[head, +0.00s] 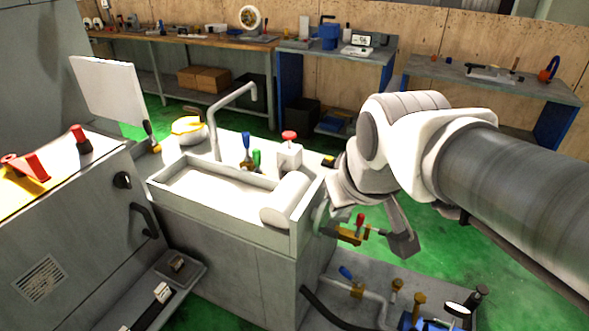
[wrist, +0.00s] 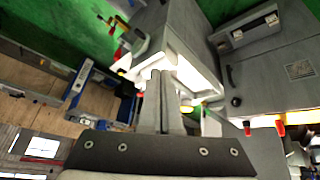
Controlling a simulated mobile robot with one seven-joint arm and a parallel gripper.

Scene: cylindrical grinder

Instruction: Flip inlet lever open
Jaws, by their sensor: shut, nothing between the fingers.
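A brass valve (head: 350,236) with a small upright red lever (head: 360,220) sticks out from the right side of the sink cabinet in the head view. Lower down, a blue lever (head: 346,272) sits on a grey pipe by the floor plate. I cannot tell for sure which is the inlet lever. My gripper (wrist: 160,75) is shut and empty in the wrist view, its fingers pointing toward the white basin. A valve with red and orange parts shows at the upper left of the wrist view, apart from the fingers.
The white sink basin (head: 215,190) with its bent faucet (head: 213,120) stands left of my wrist. Brass fittings and a black hose lie low at the front right. Workbenches line the back wall.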

